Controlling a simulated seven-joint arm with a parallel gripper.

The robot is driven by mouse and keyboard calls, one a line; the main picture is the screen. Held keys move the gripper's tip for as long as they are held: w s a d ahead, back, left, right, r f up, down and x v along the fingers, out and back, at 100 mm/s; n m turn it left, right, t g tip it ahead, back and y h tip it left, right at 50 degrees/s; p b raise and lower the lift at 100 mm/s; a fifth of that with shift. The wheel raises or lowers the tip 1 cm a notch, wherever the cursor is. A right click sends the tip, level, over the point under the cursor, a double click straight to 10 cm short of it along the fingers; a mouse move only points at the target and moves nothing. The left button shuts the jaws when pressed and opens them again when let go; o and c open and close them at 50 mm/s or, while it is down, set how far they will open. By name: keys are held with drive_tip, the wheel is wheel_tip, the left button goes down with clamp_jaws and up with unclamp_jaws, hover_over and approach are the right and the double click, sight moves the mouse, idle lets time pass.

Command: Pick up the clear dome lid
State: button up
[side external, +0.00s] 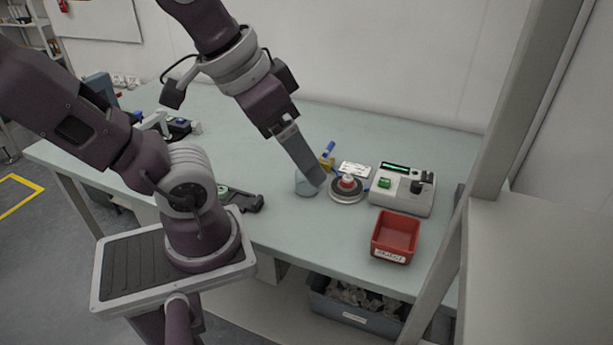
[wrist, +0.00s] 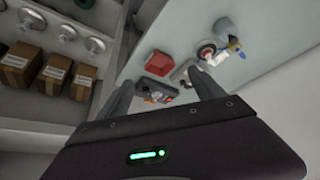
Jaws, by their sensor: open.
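The clear dome lid (side external: 303,186) is a small, bluish see-through dome on the green-grey table, left of a round fixture (side external: 345,196) with a red-and-white top. In the side view my gripper (side external: 317,182) points down and overlaps the lid's right part; how high it is above the table is hard to tell. In the wrist view my gripper (wrist: 161,75) is open with nothing between its fingers. There a grey round shape that looks like the lid (wrist: 225,27) lies beyond the right finger, outside the jaws, and the fixture (wrist: 206,49) is just below it.
A red bin (side external: 395,236) and a white device with a small display (side external: 402,190) stand right of the fixture. A blue-and-yellow item (side external: 327,157) and a white card (side external: 354,169) lie behind it. Bare table (side external: 290,229) shows in front of the lid.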

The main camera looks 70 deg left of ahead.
drive_tip(key=w+a+f+n+g, duration=0.2)
drive_tip(key=w+a+f+n, duration=0.35)
drive_tip(key=a, duration=0.25)
drive_tip(key=w+a+f+n+g, duration=0.2)
drive_tip(key=w+a+f+n, duration=0.2)
drive_tip(key=w+a+n, duration=0.3)
drive_tip(key=a+f+n, duration=0.1)
drive_tip(key=a+f, duration=0.1)
drive_tip(key=a+f+n+g, duration=0.1)
drive_tip(key=a+f, duration=0.2)
drive_tip(key=s+a+f+n, duration=0.1)
drive_tip(key=a+f, duration=0.1)
drive_tip(key=a, duration=0.1)
drive_tip(key=shift+f, duration=0.15)
wheel_tip(320, 180, down, 7)
drive_tip(key=shift+s+f, duration=0.15)
drive_tip(key=c, duration=1.3)
